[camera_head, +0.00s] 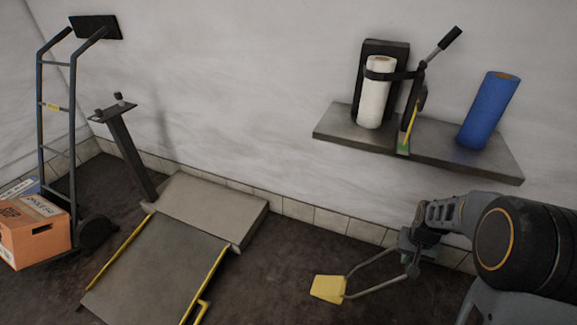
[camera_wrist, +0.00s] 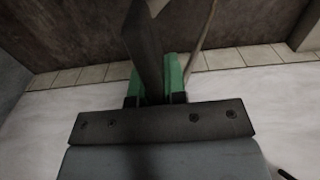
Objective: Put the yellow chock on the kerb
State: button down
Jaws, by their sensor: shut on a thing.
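The yellow chock (camera_head: 328,289) is a small block at the end of a long metal loop handle (camera_head: 372,268). The handle runs up and right to my gripper (camera_head: 412,254), which is shut on it. I cannot tell whether the chock is off the dark floor or touching it. In the wrist view, the green finger pads of my gripper (camera_wrist: 159,80) close around a dark bar; the chock itself does not show there. A pale grey raised block (camera_head: 210,203), which looks like the kerb, lies against the wall, left of the chock. Its visible top is bare.
A ramp plate (camera_head: 160,265) with yellow edges slopes from the raised block. A hand truck (camera_head: 57,130) with an orange box (camera_head: 32,232) and a dark post (camera_head: 130,155) stand left. A wall shelf (camera_head: 325,127) holds a white roll and blue roll. Floor between chock and ramp is clear.

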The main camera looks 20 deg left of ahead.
aim_at(221, 207)
jog(key=u, duration=0.9)
jog(key=i, duration=1.05)
jog(key=u, duration=1.05)
jog(key=i, duration=0.9)
jog(key=u, duration=0.25)
